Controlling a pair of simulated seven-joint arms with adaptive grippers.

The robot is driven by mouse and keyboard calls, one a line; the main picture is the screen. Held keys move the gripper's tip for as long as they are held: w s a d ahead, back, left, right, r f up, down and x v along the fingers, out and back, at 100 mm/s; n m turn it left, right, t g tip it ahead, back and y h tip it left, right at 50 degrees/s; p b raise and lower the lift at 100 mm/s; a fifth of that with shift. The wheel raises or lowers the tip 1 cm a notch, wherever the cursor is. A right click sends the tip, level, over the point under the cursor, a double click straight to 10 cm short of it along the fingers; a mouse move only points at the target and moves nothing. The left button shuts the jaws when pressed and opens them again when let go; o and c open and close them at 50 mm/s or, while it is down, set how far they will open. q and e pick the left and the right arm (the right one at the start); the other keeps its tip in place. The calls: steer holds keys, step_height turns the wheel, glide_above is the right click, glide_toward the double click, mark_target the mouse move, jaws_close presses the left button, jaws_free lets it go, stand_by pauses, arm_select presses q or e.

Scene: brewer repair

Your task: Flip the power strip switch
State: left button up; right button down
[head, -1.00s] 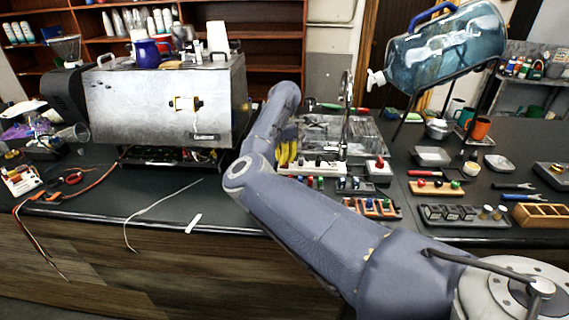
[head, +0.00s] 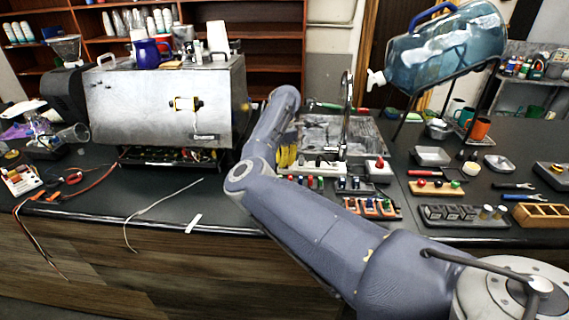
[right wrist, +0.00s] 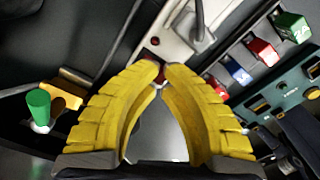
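The power strip (head: 315,168) is a pale strip with plugs on the counter, right of the metal brewer. In the right wrist view the pale strip (right wrist: 173,38) runs up from the fingertips, with a small red light and a grey plug on it. My right gripper (right wrist: 161,68) has yellow fingers with their tips close together over the strip's near end. A red part, apparently the switch (right wrist: 160,78), shows between and just behind the tips; contact cannot be told. In the head view the right gripper (head: 287,156) is partly hidden by my arm. My left gripper is out of view.
The metal brewer (head: 165,105) stands left with exposed parts below. Blocks of coloured switches (head: 372,207) and a box with a red button (head: 379,168) sit close right of the strip. A green-capped part (right wrist: 39,106) lies left of the fingers. A loose cable (head: 150,210) crosses the front counter.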

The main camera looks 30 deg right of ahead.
steer(key=shift+f, duration=0.6)
stand_by(0.3)
steer(key=shift+r, duration=3.55)
